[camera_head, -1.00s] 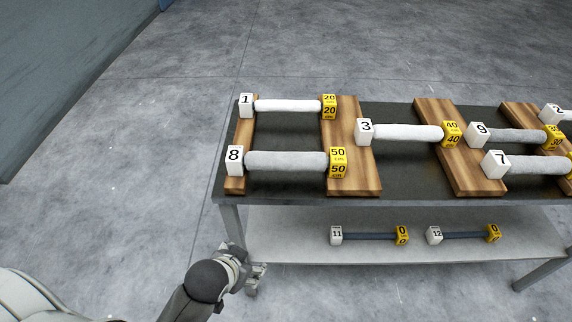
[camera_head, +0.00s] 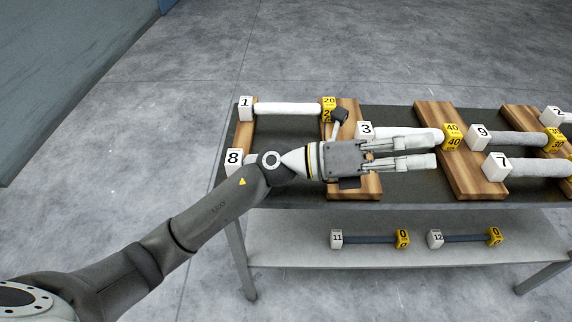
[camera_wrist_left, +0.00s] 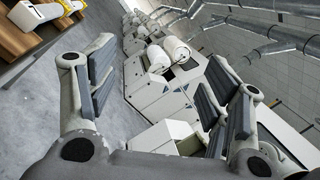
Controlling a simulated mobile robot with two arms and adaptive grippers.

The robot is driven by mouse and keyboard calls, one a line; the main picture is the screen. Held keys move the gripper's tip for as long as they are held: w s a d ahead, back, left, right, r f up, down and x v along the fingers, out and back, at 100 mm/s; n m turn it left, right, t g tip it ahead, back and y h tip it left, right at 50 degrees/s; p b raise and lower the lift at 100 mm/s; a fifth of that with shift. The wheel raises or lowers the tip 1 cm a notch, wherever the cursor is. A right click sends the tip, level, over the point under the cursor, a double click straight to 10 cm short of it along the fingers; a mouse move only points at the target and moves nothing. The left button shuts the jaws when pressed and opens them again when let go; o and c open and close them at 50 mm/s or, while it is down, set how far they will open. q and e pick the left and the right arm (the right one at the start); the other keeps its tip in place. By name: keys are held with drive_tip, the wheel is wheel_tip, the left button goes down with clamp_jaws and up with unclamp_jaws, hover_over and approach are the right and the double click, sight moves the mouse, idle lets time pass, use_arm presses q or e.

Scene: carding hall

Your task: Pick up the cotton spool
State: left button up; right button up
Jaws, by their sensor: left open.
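White and grey spools lie across wooden planks on the table in the head view, each between a white numbered block and a yellow block. Spool 1 (camera_head: 288,109) is at the back left. Spool 3 (camera_head: 398,131) is just behind my left gripper's fingers. Spool 9 (camera_head: 515,139) and spool 7 (camera_head: 538,165) are farther right. The body of spool 8 is hidden by my arm; its white block (camera_head: 235,158) shows. My left gripper (camera_head: 432,153) is open and appears above the table, pointing right. In the left wrist view its fingers (camera_wrist_left: 158,65) are apart with nothing between them.
The table's dark top (camera_head: 398,187) carries the planks (camera_head: 452,171). Its lower shelf (camera_head: 370,256) holds two thin dark bars, 11 (camera_head: 370,239) and 12 (camera_head: 467,237). Open grey floor (camera_head: 130,150) lies left of the table. Machines (camera_wrist_left: 165,85) stand along the hall in the wrist view.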

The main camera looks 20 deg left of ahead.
use_arm(q)
drive_tip(key=w+a+f+m+g+y, duration=0.2)
drive_tip(key=a+f+m+g+y, duration=0.25)
drive_tip(key=f+m+y, duration=0.6)
drive_tip(key=w+a+n+t+y, duration=0.1)
drive_tip(key=w+a+y, duration=0.15)
drive_tip(key=a, duration=0.45)
drive_tip(key=w+a+f+t+y, duration=0.1)
drive_tip(key=w+a+y, duration=0.1)
drive_tip(key=a+y, duration=0.3)
drive_tip(key=w+a+n+t+y, duration=0.1)
drive_tip(key=w+a+y, duration=0.15)
drive_tip(key=a, duration=0.55)
drive_tip(key=shift+g, duration=0.25)
drive_tip(key=f, duration=0.4)
drive_tip(key=shift+w+f+p, duration=0.25)
drive_tip(key=shift+f+p, duration=0.05)
drive_tip(key=shift+f, duration=0.1)
drive_tip(key=f, duration=0.1)
drive_tip(key=w+f+p, duration=0.1)
drive_tip(key=f, duration=0.2)
drive_tip(key=shift+w+a+f+p, duration=0.1)
drive_tip(key=shift+w+f+p, duration=0.15)
drive_tip(key=shift+p, duration=0.15)
drive_tip(key=shift+w+f, duration=0.15)
drive_tip(key=shift+f, duration=0.4)
drive_tip(key=c, duration=1.1)
drive_tip(key=shift+c, duration=0.6)
